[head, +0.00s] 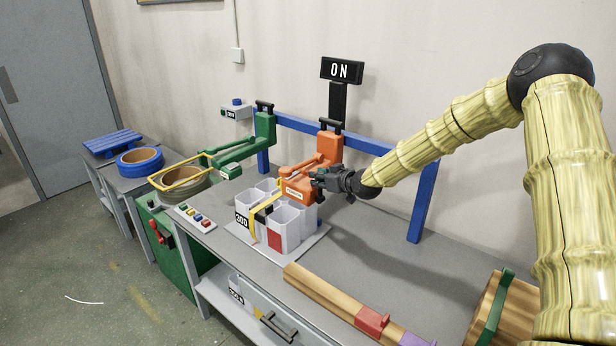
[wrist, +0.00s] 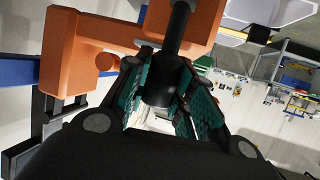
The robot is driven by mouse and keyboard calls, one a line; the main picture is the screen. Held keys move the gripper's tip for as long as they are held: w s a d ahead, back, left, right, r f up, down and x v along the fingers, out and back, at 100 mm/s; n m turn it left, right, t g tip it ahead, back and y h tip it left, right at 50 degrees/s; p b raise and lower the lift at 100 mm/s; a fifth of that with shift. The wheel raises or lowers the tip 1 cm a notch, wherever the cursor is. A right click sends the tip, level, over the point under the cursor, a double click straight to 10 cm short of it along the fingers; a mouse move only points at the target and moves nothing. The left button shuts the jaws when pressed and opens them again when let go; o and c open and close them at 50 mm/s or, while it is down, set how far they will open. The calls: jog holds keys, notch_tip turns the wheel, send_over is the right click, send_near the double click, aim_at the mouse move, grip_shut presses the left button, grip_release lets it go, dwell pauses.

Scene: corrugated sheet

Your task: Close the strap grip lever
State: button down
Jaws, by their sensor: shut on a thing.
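An orange strapping tool (head: 298,188) sits on an orange arm over the grey bins, and a yellow strap (head: 268,204) runs down beside it. My gripper (head: 322,180) is at the tool's right side. In the wrist view, the orange body (wrist: 90,50) fills the upper left. A black lever (wrist: 178,28) with a thick round end stands out from it. The teal-padded fingers of my gripper (wrist: 160,92) are shut on this lever, one on each side. In the head view the lever is hidden by my gripper.
A green tool arm (head: 240,150) with a yellow strap loop stands to the left. Grey bins (head: 285,228) stand below the orange tool. A black "ON" sign (head: 341,70) rises behind. A wooden beam (head: 335,298) lies at the bench front.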

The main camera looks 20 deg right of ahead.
dwell(0.3)
jog(key=c, duration=1.2)
grip_release()
jog(key=shift+v, duration=6)
jog(key=shift+c, duration=0.3)
